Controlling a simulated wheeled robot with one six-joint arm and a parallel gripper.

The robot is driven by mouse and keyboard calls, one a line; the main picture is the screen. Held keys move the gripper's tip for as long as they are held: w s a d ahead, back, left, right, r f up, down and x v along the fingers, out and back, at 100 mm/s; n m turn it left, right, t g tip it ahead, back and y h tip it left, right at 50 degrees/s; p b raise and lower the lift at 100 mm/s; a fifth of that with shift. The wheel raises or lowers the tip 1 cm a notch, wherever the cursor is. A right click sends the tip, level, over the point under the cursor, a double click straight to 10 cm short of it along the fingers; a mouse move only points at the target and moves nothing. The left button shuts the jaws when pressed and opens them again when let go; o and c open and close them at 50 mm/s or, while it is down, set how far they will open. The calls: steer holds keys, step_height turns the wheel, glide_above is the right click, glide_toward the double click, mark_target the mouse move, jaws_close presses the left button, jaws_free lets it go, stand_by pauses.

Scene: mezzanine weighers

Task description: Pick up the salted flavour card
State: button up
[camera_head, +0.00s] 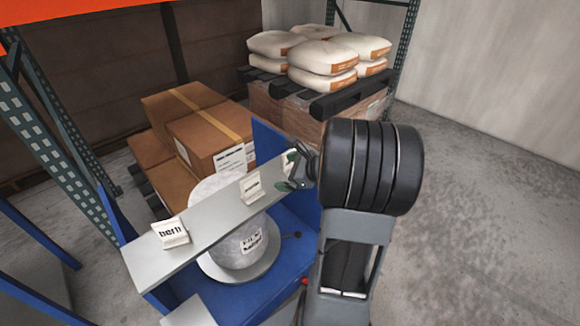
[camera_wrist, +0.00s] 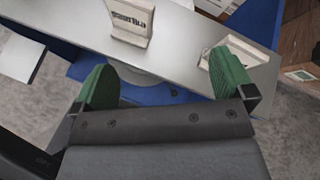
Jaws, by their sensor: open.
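Several small off-white cards stand on a grey shelf (camera_head: 210,228). The left card (camera_head: 171,234) reads "herb" in the head view. A middle card (camera_head: 251,187) has small dark print; it also shows in the wrist view (camera_wrist: 130,22), too blurred to read surely. A third card (camera_wrist: 207,62) is at the shelf's right end, partly hidden behind my right finger. I cannot tell which card is the salted one. My gripper (camera_wrist: 162,76) has green finger pads spread wide with nothing between them. It is beside the shelf's right end (camera_head: 291,173).
A large whitish drum (camera_head: 238,238) stands under the shelf on a blue frame (camera_head: 302,205). Brown boxes (camera_head: 208,137) are behind it. White sacks (camera_head: 322,65) lie on a pallet at the back. The floor at right is clear.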

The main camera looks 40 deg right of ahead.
mark_target(290, 169)
steer(key=d+f+m+t+h, duration=0.3)
steer(key=d+m, duration=0.4)
steer(key=d, duration=0.2)
steer(key=shift+m+h, duration=0.3)
steer(key=x, duration=0.4)
steer(key=d+x, duration=0.1)
steer(key=x, duration=0.1)
steer(key=shift+w+f, duration=0.2)
steer(key=shift+f, duration=0.2)
steer(key=shift+p+x, duration=1.05)
steer(key=shift+x, duration=2)
steer(key=shift+d+f, duration=0.1)
steer(key=shift+d, duration=0.05)
steer(key=shift+s, duration=0.1)
steer(key=c, duration=0.8)
